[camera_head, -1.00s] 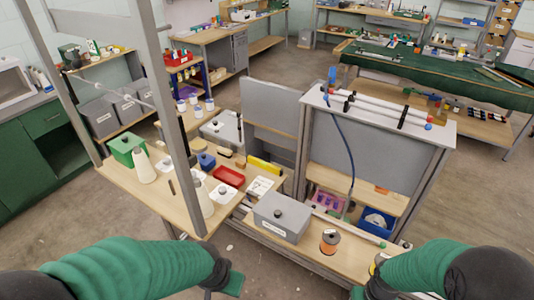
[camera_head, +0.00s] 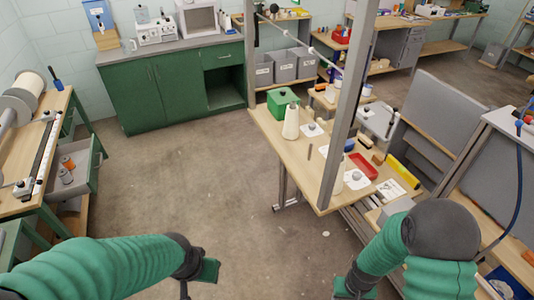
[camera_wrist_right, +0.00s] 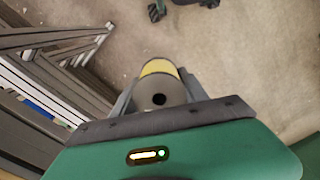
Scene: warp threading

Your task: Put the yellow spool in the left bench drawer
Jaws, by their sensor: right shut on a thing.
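The yellow spool (camera_wrist_right: 158,69) shows in the right wrist view with its grey end and dark centre hole towards me. My right gripper (camera_wrist_right: 158,88) is shut on it, with the floor behind. In the head view my right gripper (camera_head: 347,290) is at the bottom edge and the spool is hidden there. A bench (camera_head: 60,105) stands at the left with an open drawer (camera_head: 96,163). An orange spool and grey pieces (camera_head: 67,170) lie in this drawer. My left gripper (camera_head: 204,271) is at the bottom; its jaws are not clear.
Open floor (camera_head: 190,185) lies between the left bench and the wooden table (camera_head: 272,138) with its metal frame post (camera_head: 345,110). Green cabinets (camera_head: 175,85) stand at the back. A grey panel unit (camera_head: 495,160) stands at the right.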

